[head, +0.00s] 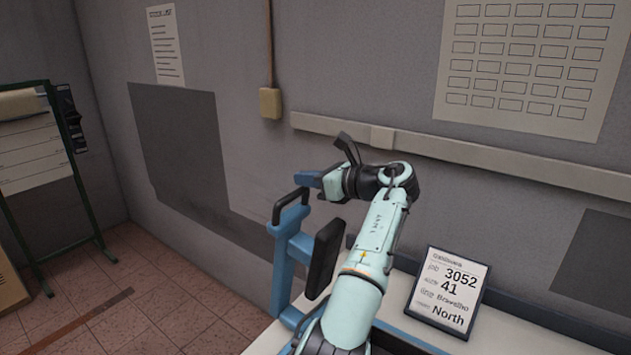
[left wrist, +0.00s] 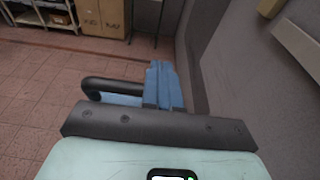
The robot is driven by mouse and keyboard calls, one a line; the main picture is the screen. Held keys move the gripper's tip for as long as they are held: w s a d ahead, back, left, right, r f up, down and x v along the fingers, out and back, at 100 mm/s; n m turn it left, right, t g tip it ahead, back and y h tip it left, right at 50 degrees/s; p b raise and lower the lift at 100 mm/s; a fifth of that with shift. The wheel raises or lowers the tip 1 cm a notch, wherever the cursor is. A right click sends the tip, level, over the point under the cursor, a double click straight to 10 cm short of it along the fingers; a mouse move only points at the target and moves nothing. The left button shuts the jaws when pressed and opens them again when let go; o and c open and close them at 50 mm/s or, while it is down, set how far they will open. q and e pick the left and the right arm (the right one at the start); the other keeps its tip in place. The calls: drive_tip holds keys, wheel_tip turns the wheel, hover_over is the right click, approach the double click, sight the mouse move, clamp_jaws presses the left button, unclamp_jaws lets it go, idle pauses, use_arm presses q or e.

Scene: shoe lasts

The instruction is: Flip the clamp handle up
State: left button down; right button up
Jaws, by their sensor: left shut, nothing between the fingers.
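The clamp handle (head: 290,205) is a black bent bar at the top of a blue upright frame (head: 283,255). In the head view it slants up to the right, and its upper end lies just below my left fingertips. My left gripper (head: 308,179) has blue fingers, shut with nothing between them. In the left wrist view the black handle (left wrist: 112,84) lies left of my shut blue fingers (left wrist: 163,86), and its right end meets or passes behind them. I cannot tell whether they touch. My right gripper is out of view.
A black pad (head: 325,258) stands on the blue frame, close to my left forearm. A job card (head: 447,292) stands on the white table (head: 500,335). The grey wall with a rail (head: 480,153) is close behind. Open tiled floor (head: 150,290) lies to the left.

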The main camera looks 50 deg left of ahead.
use_arm(q)
drive_tip(key=shift+s+a, duration=0.1)
drive_tip(key=shift+a, duration=0.3)
drive_tip(key=shift+d, duration=0.1)
drive_tip(key=v, duration=0.7)
drive_tip(key=shift+d+p, duration=0.2)
drive_tip(key=shift+p, duration=0.25)
